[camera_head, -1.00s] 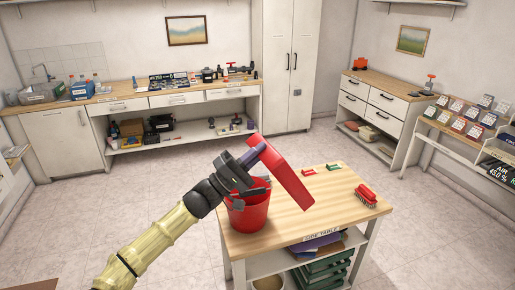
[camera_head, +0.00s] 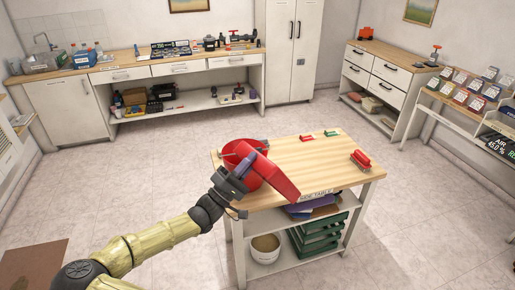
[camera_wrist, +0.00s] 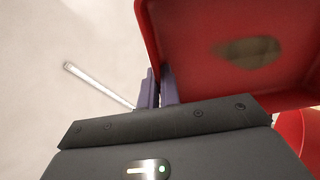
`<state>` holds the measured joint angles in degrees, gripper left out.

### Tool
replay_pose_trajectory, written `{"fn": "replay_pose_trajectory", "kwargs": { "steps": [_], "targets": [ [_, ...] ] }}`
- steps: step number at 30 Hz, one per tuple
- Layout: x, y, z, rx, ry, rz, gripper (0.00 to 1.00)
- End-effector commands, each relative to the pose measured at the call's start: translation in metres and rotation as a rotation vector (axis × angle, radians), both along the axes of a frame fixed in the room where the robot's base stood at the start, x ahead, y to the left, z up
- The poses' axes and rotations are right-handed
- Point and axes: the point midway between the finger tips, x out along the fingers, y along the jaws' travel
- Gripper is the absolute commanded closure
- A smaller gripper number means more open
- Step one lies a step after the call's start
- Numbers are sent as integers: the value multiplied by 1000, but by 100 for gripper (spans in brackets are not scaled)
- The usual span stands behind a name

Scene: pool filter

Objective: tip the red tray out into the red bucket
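The red tray (camera_head: 281,180) is tilted steeply at the front right of the red bucket (camera_head: 230,153) in the head view, hiding part of it. The bucket stands on the side table's left part; its inside is mostly hidden. My gripper (camera_head: 244,168) is shut on the tray's edge. In the wrist view, my gripper's purple fingers (camera_wrist: 157,88) pinch the tray wall. The tray's inside (camera_wrist: 190,35) faces that camera and shows a brownish patch (camera_wrist: 247,50); I cannot tell whether it is loose material. A piece of the bucket (camera_wrist: 292,130) shows at the lower right.
The side table (camera_head: 318,157) has clear wood right of the bucket. A red-handled brush-like thing (camera_head: 360,160) lies at its right edge, with small green (camera_head: 332,133) and red (camera_head: 306,138) items at the back. Its lower shelves hold green trays (camera_head: 318,236) and a white pot (camera_head: 265,249).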

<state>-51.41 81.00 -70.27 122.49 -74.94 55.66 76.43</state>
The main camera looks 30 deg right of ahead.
Motion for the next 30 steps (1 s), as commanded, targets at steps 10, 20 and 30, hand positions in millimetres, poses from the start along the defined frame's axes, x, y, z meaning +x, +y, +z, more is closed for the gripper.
{"fn": "replay_pose_trajectory", "kwargs": {
  "steps": [10,20,30],
  "targets": [
    [18,64,-95,1,12,474,100],
    [15,137,-197,2,8,1037,100],
    [11,150,-212,1,-1,1137,100]
  ]
}}
